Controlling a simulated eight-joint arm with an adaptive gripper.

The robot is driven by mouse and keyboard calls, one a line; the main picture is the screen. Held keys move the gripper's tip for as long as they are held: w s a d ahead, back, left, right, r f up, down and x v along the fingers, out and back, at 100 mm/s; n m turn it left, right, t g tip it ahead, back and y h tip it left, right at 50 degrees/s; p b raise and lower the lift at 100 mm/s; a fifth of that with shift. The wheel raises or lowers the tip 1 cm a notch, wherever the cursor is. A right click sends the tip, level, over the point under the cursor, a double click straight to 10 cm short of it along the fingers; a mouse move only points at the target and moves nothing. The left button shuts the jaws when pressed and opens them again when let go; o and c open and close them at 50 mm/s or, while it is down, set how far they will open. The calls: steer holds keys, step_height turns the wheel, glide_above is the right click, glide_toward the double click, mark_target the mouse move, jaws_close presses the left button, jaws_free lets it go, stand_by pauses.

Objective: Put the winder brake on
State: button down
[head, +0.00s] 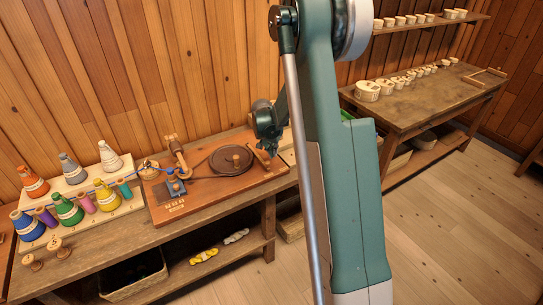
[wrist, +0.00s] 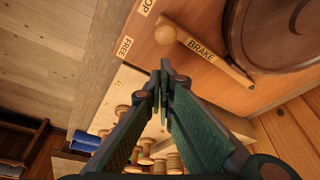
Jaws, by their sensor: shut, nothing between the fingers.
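The winder is a red-brown board (head: 212,194) on the bench, with a dark round disc (head: 232,160) that also shows at the top right of the wrist view (wrist: 285,28).
A pale rack with coloured cones (head: 68,208) stands left of the winder. Wooden spools (wrist: 140,150) stand on a pale board (wrist: 128,88) close to my fingers. A second table (head: 420,92) with several white pots is at the right.

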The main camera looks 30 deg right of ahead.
steer(key=shift+w+d, duration=0.3)
steer(key=shift+d, duration=0.35)
steer(key=p+v, duration=0.1)
steer(key=v, duration=0.9)
steer(key=shift+w+r, duration=0.15)
steer(key=shift+w, duration=0.1)
